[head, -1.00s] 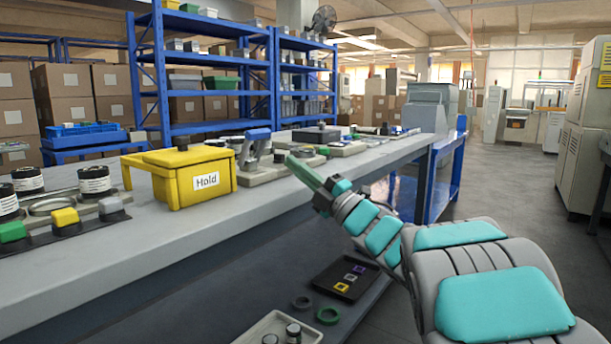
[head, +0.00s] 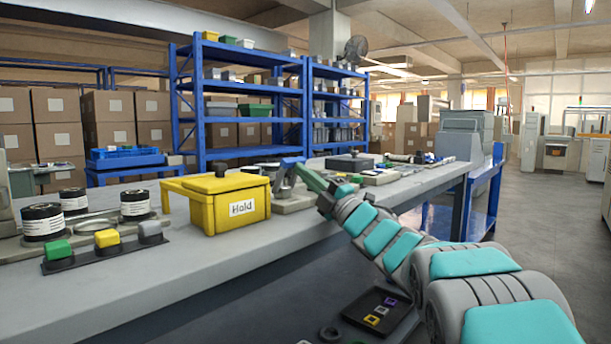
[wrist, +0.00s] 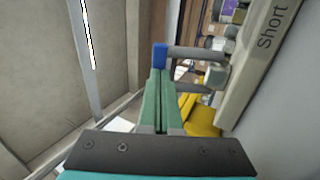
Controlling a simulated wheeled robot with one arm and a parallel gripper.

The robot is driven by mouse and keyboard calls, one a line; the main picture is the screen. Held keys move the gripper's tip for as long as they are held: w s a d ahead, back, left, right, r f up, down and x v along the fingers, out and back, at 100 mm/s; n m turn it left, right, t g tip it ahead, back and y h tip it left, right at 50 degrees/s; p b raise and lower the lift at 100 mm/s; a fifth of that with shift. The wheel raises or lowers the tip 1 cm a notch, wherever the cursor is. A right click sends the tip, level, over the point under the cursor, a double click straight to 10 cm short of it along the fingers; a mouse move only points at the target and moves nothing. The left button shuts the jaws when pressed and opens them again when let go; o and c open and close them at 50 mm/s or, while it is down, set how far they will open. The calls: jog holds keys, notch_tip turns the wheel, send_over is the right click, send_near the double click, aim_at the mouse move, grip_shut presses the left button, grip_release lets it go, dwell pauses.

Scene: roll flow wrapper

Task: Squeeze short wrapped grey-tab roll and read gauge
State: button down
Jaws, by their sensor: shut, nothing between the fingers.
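My gripper (head: 304,172) is shut and empty in the head view, beside the blue handle (head: 290,164) of a grey device on the bench. In the wrist view its green fingers (wrist: 159,74) are together, with the blue handle end (wrist: 159,56) just beyond the tips; I cannot tell whether they touch. A panel marked "Short" (wrist: 262,60) is at right there. In the head view several black and white rolls (head: 135,204) stand at the left. Before them is a strip with green, yellow and grey tabs (head: 150,231). No gauge face is readable.
A yellow box marked "Hold" (head: 228,210) stands left of the device. A dark lidded box (head: 349,162) is behind to the right. A dark tray (head: 380,318) with small coloured squares lies on the lower shelf. The aisle at right is open floor.

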aim_at(295, 159)
jog(key=shift+r, duration=0.2)
jog(key=r+g+h+p, duration=0.1)
jog(key=p, duration=0.2)
jog(key=w+a+r+h+p, duration=0.1)
jog(key=p, duration=0.3)
jog(key=r+g+h+p, duration=0.1)
jog(key=p, duration=0.3)
jog(key=shift+w+a+r+g, duration=0.1)
jog(key=shift+w+a+g, duration=0.2)
jog(key=shift+a, duration=0.1)
jog(key=shift+w+a+h+p, duration=0.1)
jog(key=shift+a+h+p, duration=0.2)
jog(key=shift+p, duration=0.15)
jog(key=shift+w+a+p, duration=0.3)
jog(key=shift+w+a, duration=0.1)
jog(key=shift+a, duration=0.1)
jog(key=shift+p+x, duration=0.3)
jog(key=shift+x, duration=0.9)
jog(key=shift+a+r, duration=0.1)
